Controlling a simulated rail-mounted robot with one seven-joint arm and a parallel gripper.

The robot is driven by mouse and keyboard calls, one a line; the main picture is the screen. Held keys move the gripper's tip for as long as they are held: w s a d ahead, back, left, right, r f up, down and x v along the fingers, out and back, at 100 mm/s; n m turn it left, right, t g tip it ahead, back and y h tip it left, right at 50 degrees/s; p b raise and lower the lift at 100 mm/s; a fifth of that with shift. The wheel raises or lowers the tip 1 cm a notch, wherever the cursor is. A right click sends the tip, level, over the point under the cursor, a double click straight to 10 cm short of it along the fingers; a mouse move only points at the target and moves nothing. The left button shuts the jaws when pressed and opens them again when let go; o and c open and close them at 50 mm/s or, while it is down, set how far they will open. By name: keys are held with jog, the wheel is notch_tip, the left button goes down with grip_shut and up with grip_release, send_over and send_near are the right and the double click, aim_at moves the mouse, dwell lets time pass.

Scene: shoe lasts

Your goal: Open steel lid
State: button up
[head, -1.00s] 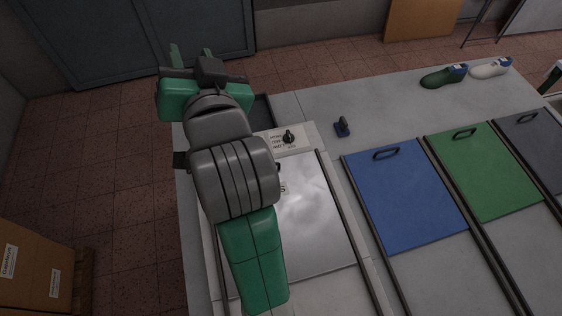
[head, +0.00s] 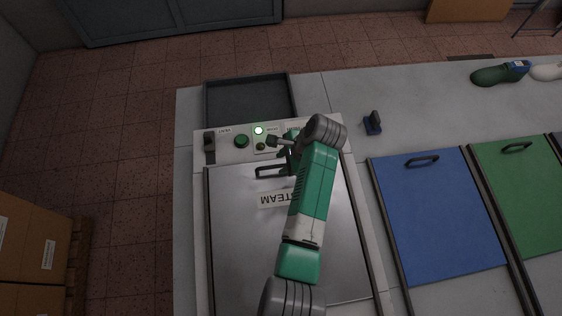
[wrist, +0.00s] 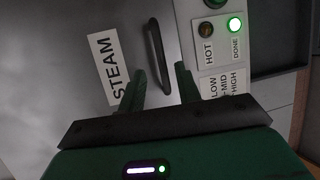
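The steel lid (head: 235,240) is a shiny grey panel lying flat and shut in the head view, with a STEAM label (head: 272,199). Its dark bar handle (head: 271,171) is near the far edge, partly hidden by my arm. My gripper (head: 286,156) is over the handle's right end. In the wrist view the lid (wrist: 70,50) fills the left, and the handle (wrist: 157,50) shows in line with the gap between my fingers. My gripper (wrist: 159,78) is open, one finger on each side of that line, with nothing clearly held.
A control panel (head: 222,153) lies beyond the lid, with a lever (head: 209,143), a green button (head: 241,141) and a lit DONE lamp (head: 258,130). A dark tray (head: 248,76) is behind it. A blue lid (head: 435,220) and a green lid (head: 520,195) are to the right.

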aim_at(276, 167)
jog(key=x, duration=0.3)
jog(key=shift+w+f, duration=0.1)
jog(key=shift+f, duration=0.05)
grip_shut()
